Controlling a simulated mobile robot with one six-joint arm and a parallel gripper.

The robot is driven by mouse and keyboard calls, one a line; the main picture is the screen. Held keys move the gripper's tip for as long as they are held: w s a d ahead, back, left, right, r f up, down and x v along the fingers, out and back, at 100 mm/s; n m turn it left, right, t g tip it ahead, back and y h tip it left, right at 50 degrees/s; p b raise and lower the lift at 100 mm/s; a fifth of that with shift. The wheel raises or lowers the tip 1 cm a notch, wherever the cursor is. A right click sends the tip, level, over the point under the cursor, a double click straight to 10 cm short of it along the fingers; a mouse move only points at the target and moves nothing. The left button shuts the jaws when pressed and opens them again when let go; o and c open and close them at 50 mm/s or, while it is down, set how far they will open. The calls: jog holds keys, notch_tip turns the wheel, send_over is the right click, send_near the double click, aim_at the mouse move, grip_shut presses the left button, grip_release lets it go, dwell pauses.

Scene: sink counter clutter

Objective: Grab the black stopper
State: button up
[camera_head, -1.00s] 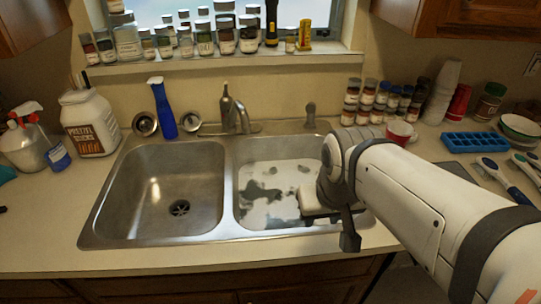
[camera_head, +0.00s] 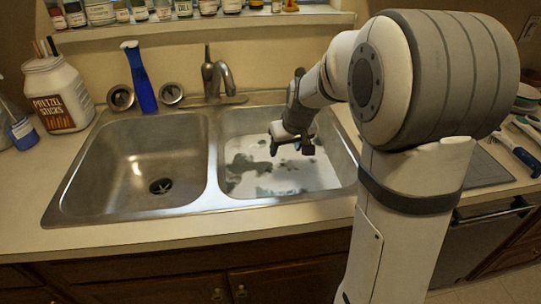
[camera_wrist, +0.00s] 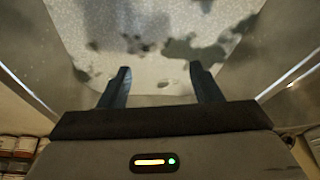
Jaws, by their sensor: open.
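No plainly black stopper stands out. Two round metal strainers or stoppers with dark centres lean on the back ledge: one left (camera_head: 121,97) of the blue bottle, one right (camera_head: 171,94) of it. The left basin's open drain (camera_head: 161,186) looks dark. My gripper (camera_head: 293,150) is over the right basin, well to the right of both round pieces. In the wrist view my gripper's two dark fingers (camera_wrist: 158,76) are apart, with nothing between them. Below them is a pale, foamy surface with dark patches; what lies under it is hidden.
The right basin (camera_head: 345,165) has steep metal walls around my gripper. The faucet (camera_head: 218,75) rises behind the divider. The blue bottle (camera_head: 139,78) stands between the round pieces. The left basin (camera_head: 110,150) is empty.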

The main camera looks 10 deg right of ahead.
jog(key=b, duration=0.3)
send_near(278, 165)
notch_tip(278, 165, down, 2)
jog(key=shift+n, duration=0.3)
jog(key=x, duration=0.4)
jog(key=w+x, duration=0.1)
jog(key=x, duration=0.3)
jog(key=shift+a+p, duration=0.15)
jog(key=shift+p, duration=0.15)
jog(key=c, duration=1.1)
